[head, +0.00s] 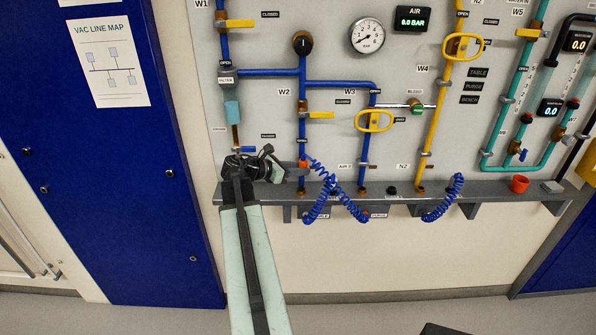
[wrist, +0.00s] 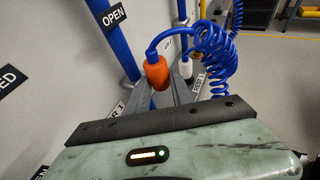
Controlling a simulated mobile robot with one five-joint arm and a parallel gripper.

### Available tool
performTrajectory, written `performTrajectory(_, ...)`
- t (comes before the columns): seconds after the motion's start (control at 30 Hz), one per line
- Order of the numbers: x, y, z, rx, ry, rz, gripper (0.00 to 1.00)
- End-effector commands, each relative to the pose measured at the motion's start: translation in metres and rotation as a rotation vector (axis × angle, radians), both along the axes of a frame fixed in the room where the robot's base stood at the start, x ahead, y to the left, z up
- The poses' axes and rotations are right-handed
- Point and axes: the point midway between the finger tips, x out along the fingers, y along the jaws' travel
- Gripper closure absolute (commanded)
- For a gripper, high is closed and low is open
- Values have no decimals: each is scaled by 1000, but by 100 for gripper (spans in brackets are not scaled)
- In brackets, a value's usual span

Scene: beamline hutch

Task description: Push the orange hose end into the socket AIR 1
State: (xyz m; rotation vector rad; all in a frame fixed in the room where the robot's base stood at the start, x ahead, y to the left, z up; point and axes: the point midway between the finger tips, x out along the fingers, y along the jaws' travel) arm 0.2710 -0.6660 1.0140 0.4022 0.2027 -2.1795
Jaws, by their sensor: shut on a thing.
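The orange hose end (wrist: 157,72) is between the fingers of my gripper (wrist: 168,92) in the wrist view, with a blue hose leaving its top. In the head view the orange hose end (head: 303,164) shows just right of my gripper (head: 292,170), in front of the blue pipe on the panel. My gripper is shut on it. A partly covered label ending in "1" (wrist: 117,110) is left of the fingers in the wrist view. The AIR 1 socket itself is hidden; I cannot tell whether the hose end touches it.
Blue coiled hose (head: 318,205) hangs over the grey ledge (head: 375,198) right of my gripper. Yellow valve handles (head: 374,121) stick out above.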

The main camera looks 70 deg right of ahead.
Motion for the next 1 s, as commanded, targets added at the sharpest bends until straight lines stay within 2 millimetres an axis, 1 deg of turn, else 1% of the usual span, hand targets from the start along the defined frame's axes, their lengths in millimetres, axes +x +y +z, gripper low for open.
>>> performTrajectory(0.13,2,0,-1,0,0,4,100)
performTrajectory(0.27,1,0,-6,0,0,3,100)
performTrajectory(0.47,1,0,-24,0,0,2,100)
performTrajectory(0.8,0,0,-62,0,0,1,100)
performTrajectory(0.9,0,0,-68,0,0,1,100)
performTrajectory(1.0,0,0,-69,0,0,1,100)
